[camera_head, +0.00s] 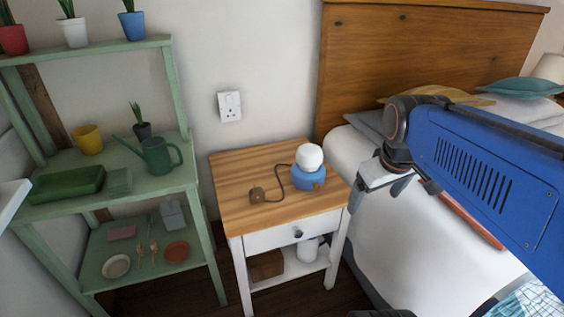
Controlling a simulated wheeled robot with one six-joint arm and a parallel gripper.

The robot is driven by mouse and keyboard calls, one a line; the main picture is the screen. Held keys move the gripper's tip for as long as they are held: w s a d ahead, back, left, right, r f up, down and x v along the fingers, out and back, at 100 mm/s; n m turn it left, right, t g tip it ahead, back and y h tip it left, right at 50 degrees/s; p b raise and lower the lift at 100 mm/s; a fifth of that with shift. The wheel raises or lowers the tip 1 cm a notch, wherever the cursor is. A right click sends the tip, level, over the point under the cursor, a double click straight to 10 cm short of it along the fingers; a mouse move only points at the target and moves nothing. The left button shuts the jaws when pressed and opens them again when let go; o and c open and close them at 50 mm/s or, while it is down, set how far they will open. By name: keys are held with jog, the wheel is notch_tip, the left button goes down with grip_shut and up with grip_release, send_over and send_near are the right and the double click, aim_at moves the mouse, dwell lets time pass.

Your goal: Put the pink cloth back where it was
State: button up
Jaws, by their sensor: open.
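A small flat pink thing (122,233) lies on the lower shelf of the green rack, at the back left; it may be the pink cloth, but it is too small to be sure. My gripper (378,190) is at the right, between the nightstand and the bed, with its fingers pointing down. It is open, and I see nothing held in it. It is well apart from the pink thing. My blue arm hides part of the bed.
The wooden-topped nightstand (235,185) carries a blue-and-white lamp (309,170) with a cord and plug. The green rack (150,185) holds pots, a watering can (157,156), dishes and wooden utensils. The white bed (395,240) has an orange-red flat thing (470,222) on it, partly hidden.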

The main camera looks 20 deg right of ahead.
jog(key=s+a+f+t+y, duration=0.1)
jog(key=a+f, duration=0.1)
jog(key=a, duration=0.7)
jog(key=shift+s+a+f+y, duration=0.25)
jog(key=shift+f+y, duration=0.05)
dwell(0.9)
